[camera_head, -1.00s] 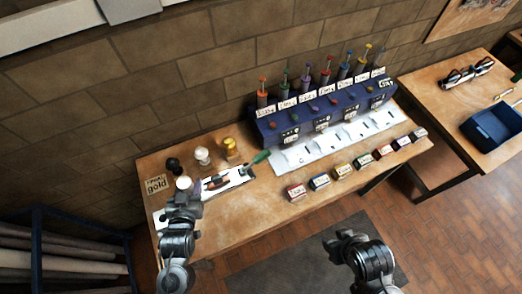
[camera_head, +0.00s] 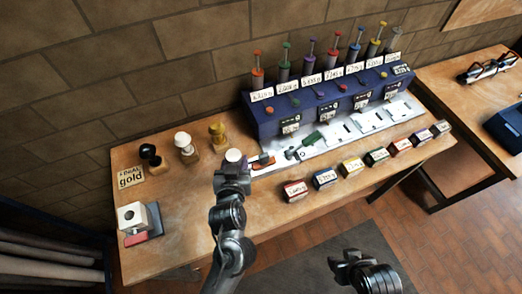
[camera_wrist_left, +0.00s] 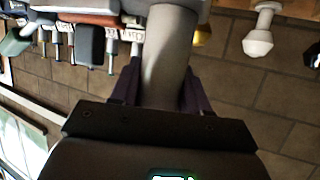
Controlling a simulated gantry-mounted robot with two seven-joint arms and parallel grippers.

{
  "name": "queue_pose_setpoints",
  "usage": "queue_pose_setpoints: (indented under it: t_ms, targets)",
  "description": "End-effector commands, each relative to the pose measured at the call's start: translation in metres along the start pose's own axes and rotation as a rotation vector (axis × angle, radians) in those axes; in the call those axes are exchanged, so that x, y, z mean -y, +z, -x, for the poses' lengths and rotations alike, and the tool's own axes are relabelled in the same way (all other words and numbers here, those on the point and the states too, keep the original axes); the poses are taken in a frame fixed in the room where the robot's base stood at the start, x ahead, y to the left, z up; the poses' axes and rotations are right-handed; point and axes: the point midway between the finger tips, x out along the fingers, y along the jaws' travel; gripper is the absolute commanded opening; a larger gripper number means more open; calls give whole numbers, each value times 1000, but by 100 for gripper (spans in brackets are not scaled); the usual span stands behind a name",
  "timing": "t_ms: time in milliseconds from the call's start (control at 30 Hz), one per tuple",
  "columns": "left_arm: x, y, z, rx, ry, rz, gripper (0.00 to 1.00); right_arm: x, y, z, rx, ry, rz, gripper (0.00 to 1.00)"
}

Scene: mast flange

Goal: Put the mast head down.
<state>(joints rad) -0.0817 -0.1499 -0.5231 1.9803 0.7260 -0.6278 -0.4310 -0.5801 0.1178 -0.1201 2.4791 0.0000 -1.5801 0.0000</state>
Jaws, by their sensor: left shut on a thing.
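My left gripper (camera_head: 233,172) is shut on the mast head, whose pale grey post (camera_wrist_left: 168,60) stands between the fingers in the wrist view. In the head view its white round top (camera_head: 234,156) shows above the gripper. A brown-red bar, a dark ring and a green end (camera_head: 313,138) extend to the right and moved along with the gripper, so they appear to belong to it. The bar and green end (camera_wrist_left: 15,40) also show in the wrist view. Whether it touches the bench I cannot tell. My right gripper (camera_head: 347,262) is at the front, away from the bench; its jaws are unclear.
A blue rack (camera_head: 262,128) with coloured plungers stands at the back of the bench (camera_head: 190,210). Several small labelled blocks (camera_head: 352,165) line the front. Black, white (camera_head: 184,143) and yellow (camera_head: 217,133) knobs and a white holed block (camera_head: 132,214) are at left. Bare wood lies between.

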Motion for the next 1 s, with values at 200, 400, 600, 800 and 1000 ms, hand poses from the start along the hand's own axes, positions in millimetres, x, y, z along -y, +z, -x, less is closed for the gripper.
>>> queue_pose_setpoints:
  t_ms: [200,400,600,800,1000]
  targets:
    - [17,7,-10,-4,-4,-1,0,1,2,-5,-2,-1,-1,51]
    - [53,24,-30,-3,-5,-2,0,1,4,-13,-2,-1,-1,51]
    - [88,38,-49,-4,-4,-2,0,1,6,-18,-2,0,0,51]
    - [107,46,-60,-4,-2,0,0,0,6,-20,-1,2,4,51]
    - [111,51,-64,-3,0,2,0,0,7,-21,0,4,5,51]
